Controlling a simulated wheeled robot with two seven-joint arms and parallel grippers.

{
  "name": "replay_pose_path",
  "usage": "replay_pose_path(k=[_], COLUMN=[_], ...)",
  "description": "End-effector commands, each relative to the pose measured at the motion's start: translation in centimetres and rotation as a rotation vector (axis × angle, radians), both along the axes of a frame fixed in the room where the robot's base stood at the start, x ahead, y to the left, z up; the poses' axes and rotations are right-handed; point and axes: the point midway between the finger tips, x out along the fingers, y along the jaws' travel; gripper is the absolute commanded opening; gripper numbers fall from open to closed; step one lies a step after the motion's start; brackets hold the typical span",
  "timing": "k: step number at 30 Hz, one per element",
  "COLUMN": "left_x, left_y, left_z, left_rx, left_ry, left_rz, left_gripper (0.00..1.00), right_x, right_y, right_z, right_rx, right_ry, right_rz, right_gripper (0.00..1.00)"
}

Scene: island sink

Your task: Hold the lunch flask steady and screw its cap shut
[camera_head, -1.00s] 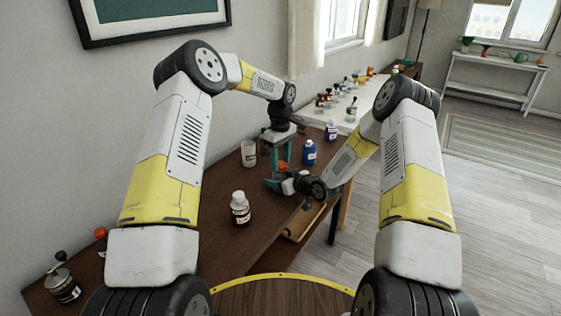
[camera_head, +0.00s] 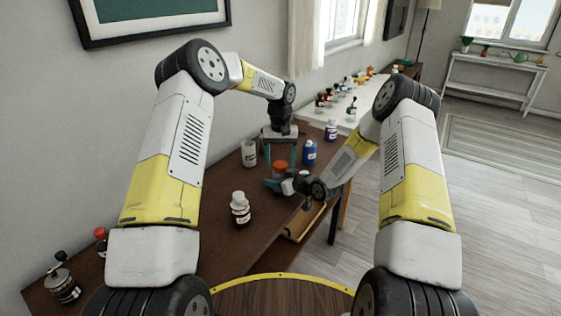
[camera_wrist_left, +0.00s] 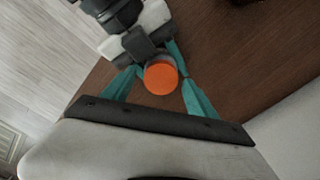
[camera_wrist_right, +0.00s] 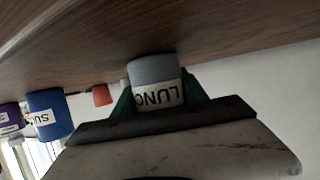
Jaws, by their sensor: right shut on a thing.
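The lunch flask (camera_wrist_right: 155,70) is a grey cylinder with a white label reading "LUNC". It stands on the brown table between the teal fingers of my right gripper (camera_head: 276,184), which is shut on it. The round orange cap (camera_head: 281,165) is at the top of the flask; how tightly it sits cannot be seen. My left gripper (camera_head: 281,157) points down from above, its fingers spread. In the left wrist view, the cap (camera_wrist_left: 160,78) lies between the fingers with gaps at its sides. The flask's lower part is mostly hidden by my right gripper in the head view.
A grey-white cup (camera_head: 249,154) stands left of the grippers. A white-capped bottle (camera_head: 240,209) stands nearer. A blue bottle (camera_head: 310,152) and a purple bottle (camera_head: 331,130) stand to the right and behind. The table's right edge is close to my right gripper.

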Motion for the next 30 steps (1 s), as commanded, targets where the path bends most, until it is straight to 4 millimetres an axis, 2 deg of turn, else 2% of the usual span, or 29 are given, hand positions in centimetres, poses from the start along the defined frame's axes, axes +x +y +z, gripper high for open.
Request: replay_pose_path(k=[9,20,27,28,30], left_x=[0.0,-0.1,-0.1,-0.1,-0.1], left_y=[0.0,0.0,0.0,0.0,0.0], left_z=[0.3,4.3,4.5,4.5,4.5], left_rx=[0.001,0.001,0.001,0.001,0.001], left_ry=[0.001,0.001,0.003,0.003,0.003], left_rz=[0.001,0.001,0.001,0.001,0.012], left_gripper=[0.66,0.66,0.66,0.63,0.63], right_x=[0.1,0.1,0.1,0.1,0.1], right_y=[-0.1,-0.1,-0.1,-0.1,-0.1], right_z=[0.0,0.0,0.0,0.0,0.0], right_rx=[-0.001,-0.001,0.0,0.0,-0.001], right_ry=[-0.001,-0.001,0.0,0.0,-0.001], right_rz=[-0.002,-0.002,-0.002,-0.002,-0.002], right_gripper=[0.0,0.0,0.0,0.0,0.0])
